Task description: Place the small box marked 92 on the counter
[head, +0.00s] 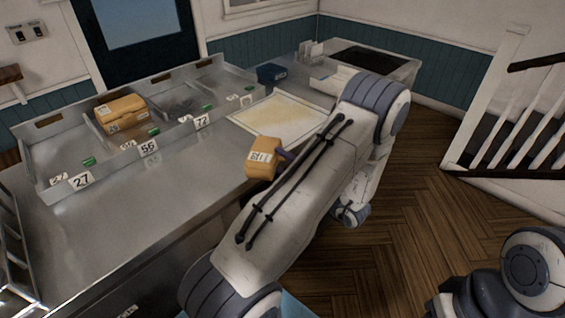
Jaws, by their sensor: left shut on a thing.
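A small orange-yellow box (261,168) with a white label hangs by the counter's front edge. Its printed number is too small to read surely. My left gripper (279,157) is shut on this box, with the fingers partly hidden by the box and my own forearm. The metal counter (190,205) runs from the lower left to the back. My right arm shows only in part at the lower right; its gripper is out of view.
A divided metal tray (40,165) stands along the counter's back, with number cards such as 27, 56 and 72. Another orange box (122,112) sits in one compartment. A pale yellowish board (282,117) lies right of it. A dark blue box (271,73) stands behind. The front left counter is clear.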

